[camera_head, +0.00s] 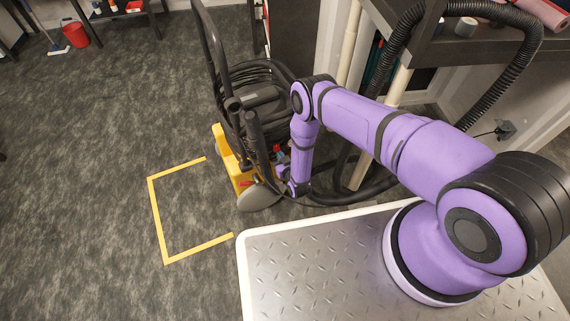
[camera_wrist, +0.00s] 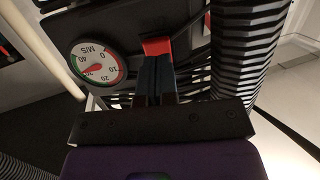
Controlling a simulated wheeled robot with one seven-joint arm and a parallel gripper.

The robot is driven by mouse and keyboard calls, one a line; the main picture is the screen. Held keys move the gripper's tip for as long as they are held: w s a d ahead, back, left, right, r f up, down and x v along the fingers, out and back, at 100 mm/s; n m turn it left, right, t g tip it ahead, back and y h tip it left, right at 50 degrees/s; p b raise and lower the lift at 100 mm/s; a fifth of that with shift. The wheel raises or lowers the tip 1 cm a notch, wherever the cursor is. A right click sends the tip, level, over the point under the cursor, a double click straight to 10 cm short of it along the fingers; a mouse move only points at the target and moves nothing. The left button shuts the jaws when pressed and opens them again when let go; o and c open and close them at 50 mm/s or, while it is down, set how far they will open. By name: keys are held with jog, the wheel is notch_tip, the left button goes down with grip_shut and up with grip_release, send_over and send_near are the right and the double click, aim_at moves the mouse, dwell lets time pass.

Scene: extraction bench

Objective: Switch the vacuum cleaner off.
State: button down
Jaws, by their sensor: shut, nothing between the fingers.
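The vacuum cleaner (camera_head: 240,172) has a yellow base and a black upper body. It stands on the floor left of my arm in the head view. In the wrist view, a dark panel carries a round white dial (camera_wrist: 97,63) marked M/S; I cannot read its needle surely. A red switch-like part (camera_wrist: 157,46) sits on the panel beside it. My gripper (camera_wrist: 155,60) is shut and empty, its fingertips right at the red part; I cannot tell whether they touch. The fingers hide the part's lower side. My gripper is not clear in the head view.
A ribbed black hose (camera_wrist: 245,50) runs close along the right of my gripper. In the head view, a bench (camera_head: 480,42) with another hose stretch stands at upper right. Yellow floor tape (camera_head: 156,215) marks clear carpet on the left. A red bucket (camera_head: 74,34) stands far off.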

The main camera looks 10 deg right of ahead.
jog(key=shift+x, duration=0.9)
